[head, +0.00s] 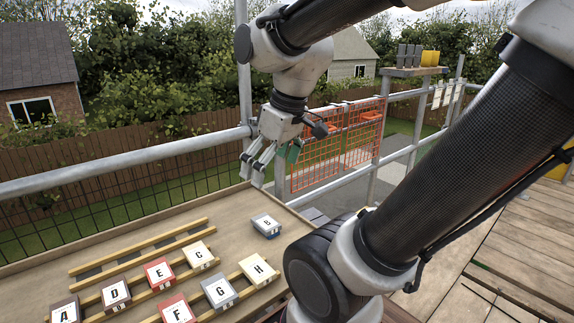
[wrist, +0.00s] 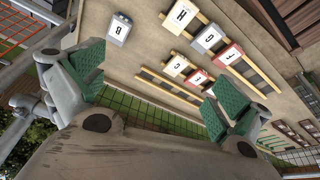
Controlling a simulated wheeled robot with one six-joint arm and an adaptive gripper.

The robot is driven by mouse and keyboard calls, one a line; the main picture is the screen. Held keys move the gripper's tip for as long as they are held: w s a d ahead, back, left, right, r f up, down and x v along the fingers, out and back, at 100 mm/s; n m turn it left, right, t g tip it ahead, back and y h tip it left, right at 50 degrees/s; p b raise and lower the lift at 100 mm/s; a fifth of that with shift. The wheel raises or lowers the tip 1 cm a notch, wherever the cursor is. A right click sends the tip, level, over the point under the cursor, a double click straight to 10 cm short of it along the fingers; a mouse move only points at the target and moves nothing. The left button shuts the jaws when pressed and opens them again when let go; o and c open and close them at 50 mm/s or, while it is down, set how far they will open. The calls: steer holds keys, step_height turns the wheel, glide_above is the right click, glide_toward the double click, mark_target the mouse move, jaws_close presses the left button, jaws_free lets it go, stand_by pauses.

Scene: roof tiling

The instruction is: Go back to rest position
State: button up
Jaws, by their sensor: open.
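My gripper (head: 270,164) hangs in the air above the far right edge of the tiling board (head: 229,208), near the scaffold rail. In the wrist view its green-padded fingers (wrist: 150,92) are spread wide with nothing between them. Tile B (head: 266,225) lies alone on the board's right side, apart from the gripper; it also shows in the wrist view (wrist: 120,29). Tiles A (head: 65,311), D (head: 115,293), E (head: 159,273), C (head: 198,255), F (head: 177,311), G (head: 219,291) and H (head: 258,270) lie along the wooden battens.
Scaffold rails (head: 130,161) with wire mesh run behind the board. Orange mesh panels (head: 337,145) hang right of my gripper. A shelf (head: 413,71) with grey and yellow pieces stands at the back right. Wooden decking (head: 520,250) lies at right.

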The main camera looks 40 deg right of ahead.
steer(key=s+m, duration=0.1)
steer(key=s+d+m, duration=0.1)
steer(key=s+d+r+m+h, duration=0.1)
steer(key=shift+s+t, duration=0.2)
steer(key=shift+t, duration=0.2)
